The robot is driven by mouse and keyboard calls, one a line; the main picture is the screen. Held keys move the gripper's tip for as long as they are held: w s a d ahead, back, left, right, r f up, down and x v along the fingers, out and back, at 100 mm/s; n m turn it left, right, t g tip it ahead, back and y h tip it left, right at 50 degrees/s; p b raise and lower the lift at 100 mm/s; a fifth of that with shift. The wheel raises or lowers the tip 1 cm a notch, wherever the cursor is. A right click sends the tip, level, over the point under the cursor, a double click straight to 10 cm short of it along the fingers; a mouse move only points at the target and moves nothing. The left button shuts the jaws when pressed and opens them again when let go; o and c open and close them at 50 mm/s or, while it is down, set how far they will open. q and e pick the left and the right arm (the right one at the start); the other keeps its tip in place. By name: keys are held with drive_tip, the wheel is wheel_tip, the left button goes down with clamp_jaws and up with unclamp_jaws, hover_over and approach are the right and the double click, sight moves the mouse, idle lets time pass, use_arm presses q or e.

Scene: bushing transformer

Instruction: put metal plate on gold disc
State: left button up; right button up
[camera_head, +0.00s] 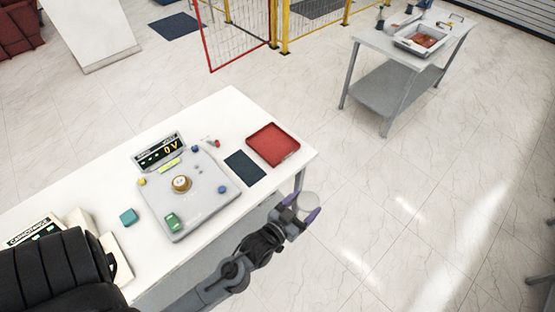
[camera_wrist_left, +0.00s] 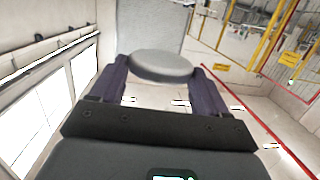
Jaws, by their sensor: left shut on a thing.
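The metal plate (camera_head: 308,200) is a round grey disc held between the purple fingers of my left gripper (camera_head: 299,214). In the left wrist view the plate (camera_wrist_left: 161,65) sits between the two fingers of the left gripper (camera_wrist_left: 160,78), which is shut on it. The gripper is off the table's front right edge, over the floor side. The gold disc (camera_head: 181,183) is on the grey instrument panel on the white table, to the left of the gripper and well apart from it. My right gripper is not in view.
The white table (camera_head: 230,110) carries the grey instrument panel (camera_head: 205,205) with a display reading 0V (camera_head: 160,152), a dark mat (camera_head: 245,167), a red tray (camera_head: 272,145) and a teal block (camera_head: 128,217). A grey trolley (camera_head: 390,88) stands at the back right.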

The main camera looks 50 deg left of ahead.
use_arm(q)
drive_tip(key=s+a+f+n+g+y+b, duration=0.25)
drive_tip(key=a+f+n+y+b, duration=0.2)
drive_tip(key=a+f+b, duration=0.35)
drive_tip(key=s+a+f+n+g+y+b, duration=0.1)
drive_tip(key=a+f+n+g+y+b, duration=0.35)
drive_tip(key=a, duration=0.55)
drive_tip(key=w+a+f+n+g+y+b, duration=0.3)
drive_tip(key=f+b, duration=0.6)
drive_tip(key=b, duration=0.4)
drive_tip(key=shift+w+a+f+y+b, duration=0.2)
drive_tip(key=shift+y+b, duration=0.15)
drive_tip(key=shift+y, duration=0.25)
